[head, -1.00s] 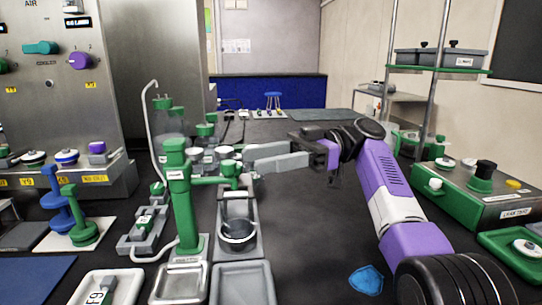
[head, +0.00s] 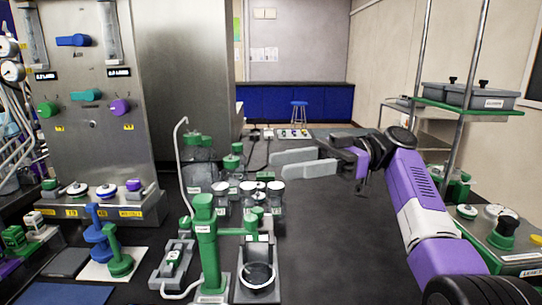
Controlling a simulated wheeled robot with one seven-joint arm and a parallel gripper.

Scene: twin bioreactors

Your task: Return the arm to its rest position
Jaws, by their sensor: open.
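A steel control panel (head: 85,110) with coloured knobs stands at the left. A rack with a green shelf (head: 470,107) and a green-and-grey device (head: 503,228) are at the right. A blue stool (head: 299,112) is at the back. The dark bench top (head: 330,230) is clear below my arm.

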